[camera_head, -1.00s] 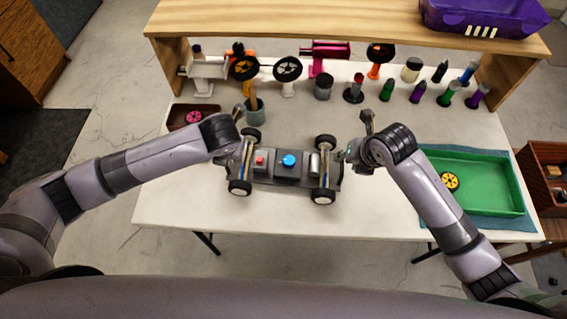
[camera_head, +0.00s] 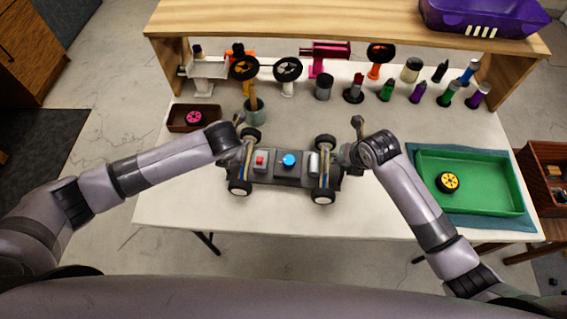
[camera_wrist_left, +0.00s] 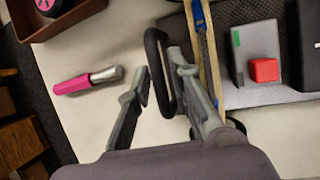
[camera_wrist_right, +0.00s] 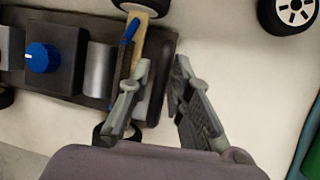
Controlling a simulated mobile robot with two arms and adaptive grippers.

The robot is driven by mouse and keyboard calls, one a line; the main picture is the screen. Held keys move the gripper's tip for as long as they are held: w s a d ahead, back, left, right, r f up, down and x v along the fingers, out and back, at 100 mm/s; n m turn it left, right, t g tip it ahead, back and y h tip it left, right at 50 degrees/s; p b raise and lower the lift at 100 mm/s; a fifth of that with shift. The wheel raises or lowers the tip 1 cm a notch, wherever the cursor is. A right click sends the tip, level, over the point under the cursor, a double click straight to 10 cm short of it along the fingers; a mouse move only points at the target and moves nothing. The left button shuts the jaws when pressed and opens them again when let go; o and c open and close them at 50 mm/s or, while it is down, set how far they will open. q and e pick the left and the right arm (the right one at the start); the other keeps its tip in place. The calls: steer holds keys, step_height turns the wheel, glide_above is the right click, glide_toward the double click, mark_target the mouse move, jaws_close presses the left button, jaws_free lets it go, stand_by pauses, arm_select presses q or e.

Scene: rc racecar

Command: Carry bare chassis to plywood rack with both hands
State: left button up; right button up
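The chassis (camera_head: 283,172) sits on the white table, dark, with wheels at its corners, a red block and a blue knob on top. My left gripper (camera_head: 237,150) is at its left end. In the left wrist view the fingers (camera_wrist_left: 158,85) are apart, with the chassis's black end loop (camera_wrist_left: 152,45) between them. My right gripper (camera_head: 352,153) is at the right end. In the right wrist view its fingers (camera_wrist_right: 160,75) stand apart on either side of the dark end bar (camera_wrist_right: 158,100). Firm contact is not clear. The plywood rack (camera_head: 330,22) stands across the table's back.
A green tray (camera_head: 490,207) with a yellow wheel lies at right. A brown tray (camera_head: 183,118), a cup (camera_head: 255,114) and a pink-handled tool (camera_wrist_left: 85,82) are at left. Several tools, bottles and wheels stand under the rack. A purple bin (camera_head: 484,17) is on its top.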

arm_select(q)
jaws_close()
arm_select(e)
jaws_close()
arm_select(q)
steer(key=shift+w+r, duration=0.1)
arm_select(e)
steer(key=shift+w+r, duration=0.1)
